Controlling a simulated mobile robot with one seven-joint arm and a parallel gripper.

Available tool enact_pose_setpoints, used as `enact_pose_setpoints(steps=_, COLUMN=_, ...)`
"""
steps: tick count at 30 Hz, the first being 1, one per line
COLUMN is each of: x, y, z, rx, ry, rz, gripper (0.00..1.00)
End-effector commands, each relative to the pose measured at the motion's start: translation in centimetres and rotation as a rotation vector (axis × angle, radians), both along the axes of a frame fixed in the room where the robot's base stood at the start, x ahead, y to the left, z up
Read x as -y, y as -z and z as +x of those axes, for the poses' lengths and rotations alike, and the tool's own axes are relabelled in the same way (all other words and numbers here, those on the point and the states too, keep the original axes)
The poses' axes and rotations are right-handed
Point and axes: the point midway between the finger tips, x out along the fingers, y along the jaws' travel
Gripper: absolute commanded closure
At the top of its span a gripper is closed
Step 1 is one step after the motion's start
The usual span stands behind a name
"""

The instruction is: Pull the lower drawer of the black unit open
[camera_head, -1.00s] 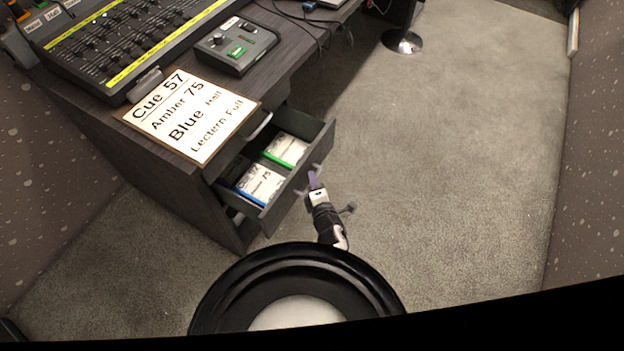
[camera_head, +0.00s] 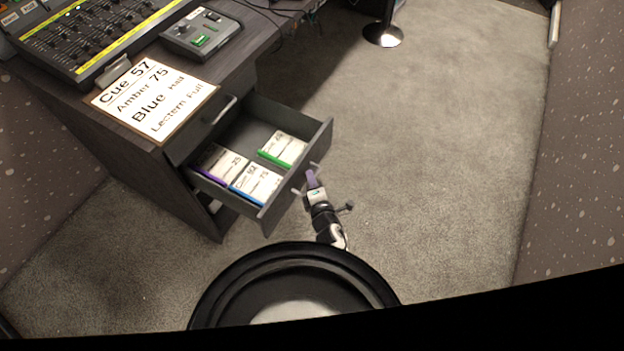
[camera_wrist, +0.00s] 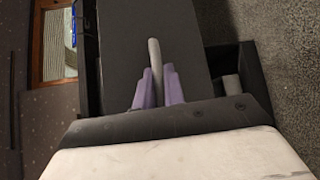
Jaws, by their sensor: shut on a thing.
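The lower drawer (camera_head: 287,192) of the black unit (camera_head: 163,183) stands well out from the body in the head view. Several labelled cards lie inside it, among them one with a green edge (camera_head: 283,149), one with a blue edge (camera_head: 255,184) and one with a purple edge (camera_head: 222,163). My gripper (camera_head: 311,178) is at the drawer's front. In the wrist view its purple fingers (camera_wrist: 157,88) are shut around the grey bar handle (camera_wrist: 154,60) against the dark drawer front (camera_wrist: 140,22). The handle's lower part is hidden between the fingers.
The drawer above, with its own handle (camera_head: 225,108), is shut. On the desk lie a sign board (camera_head: 157,97), a fader console (camera_head: 90,35) and a small control box (camera_head: 201,33). A round chrome stand base (camera_head: 383,35) is on the carpet (camera_head: 430,150), which is clear to the right.

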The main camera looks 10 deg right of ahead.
Motion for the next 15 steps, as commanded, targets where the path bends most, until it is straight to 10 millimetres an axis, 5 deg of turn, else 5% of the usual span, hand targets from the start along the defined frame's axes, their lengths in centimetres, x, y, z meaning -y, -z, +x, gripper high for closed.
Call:
enact_pose_setpoints(steps=13, x=0.14, y=-0.06, z=0.04, rx=0.001, ry=0.003, rz=0.000, gripper=1.00)
enact_pose_setpoints(steps=15, x=0.14, y=-0.06, z=0.04, rx=0.001, ry=0.003, rz=0.000, gripper=0.81)
